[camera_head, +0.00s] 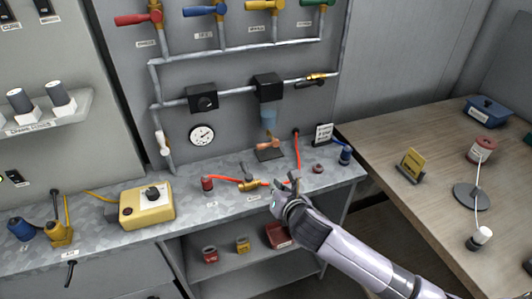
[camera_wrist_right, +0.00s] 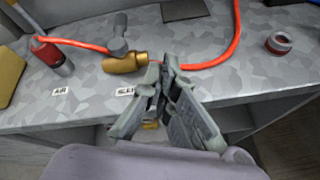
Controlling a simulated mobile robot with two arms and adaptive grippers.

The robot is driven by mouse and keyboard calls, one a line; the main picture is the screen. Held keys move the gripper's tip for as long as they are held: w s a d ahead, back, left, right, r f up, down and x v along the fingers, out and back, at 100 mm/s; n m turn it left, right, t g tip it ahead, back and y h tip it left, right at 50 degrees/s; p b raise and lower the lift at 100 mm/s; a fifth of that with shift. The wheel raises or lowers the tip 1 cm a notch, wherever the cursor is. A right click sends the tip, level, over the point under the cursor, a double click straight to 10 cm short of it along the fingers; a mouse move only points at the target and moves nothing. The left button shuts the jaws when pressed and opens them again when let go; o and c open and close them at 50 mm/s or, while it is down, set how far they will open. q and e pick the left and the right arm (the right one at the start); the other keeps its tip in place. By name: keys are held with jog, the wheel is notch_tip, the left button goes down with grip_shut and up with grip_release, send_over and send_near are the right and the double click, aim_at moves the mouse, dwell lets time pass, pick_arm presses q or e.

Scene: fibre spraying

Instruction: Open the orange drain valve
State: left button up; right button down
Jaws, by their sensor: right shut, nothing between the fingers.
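A small orange fitting (camera_head: 269,144), which looks like the drain valve, sits below the blue filter bowl (camera_head: 268,115) on the back panel, above a dark pad (camera_head: 270,154). Whether it is open or closed is too small to tell. My right gripper (camera_head: 287,183) is at the bench's front edge, in front of and below that fitting and apart from it. In the right wrist view its fingers (camera_wrist_right: 165,72) are together and empty, just right of a brass valve (camera_wrist_right: 125,63) with a grey handle. My left gripper is out of view.
An orange hose (camera_wrist_right: 215,60) runs along the bench behind my fingers. A red-and-grey connector (camera_wrist_right: 52,55) and a red ring (camera_wrist_right: 278,43) are on the bench. Several coloured valves line the panel top, including a red one (camera_head: 138,18). A yellow box (camera_head: 146,204) stands left.

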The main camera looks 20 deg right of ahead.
aim_at(268, 145)
jog(key=w+r+n, duration=0.1)
jog(key=n, duration=0.1)
jog(key=w+r+n+t, duration=0.1)
jog(key=n, duration=0.1)
jog(key=shift+w+r, duration=0.15)
jog(key=shift+r, duration=0.25)
jog(key=shift+w+d+r+n, duration=0.15)
jog(key=shift+w+n, duration=0.2)
jog(key=shift+n, duration=0.05)
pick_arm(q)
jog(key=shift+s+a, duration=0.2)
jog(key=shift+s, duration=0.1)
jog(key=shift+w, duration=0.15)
pick_arm(e)
jog(key=shift+w, duration=0.25)
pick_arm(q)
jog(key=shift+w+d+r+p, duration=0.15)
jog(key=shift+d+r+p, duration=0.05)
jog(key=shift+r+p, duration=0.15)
pick_arm(e)
jog(key=x, duration=0.9)
jog(key=shift+w, duration=0.25)
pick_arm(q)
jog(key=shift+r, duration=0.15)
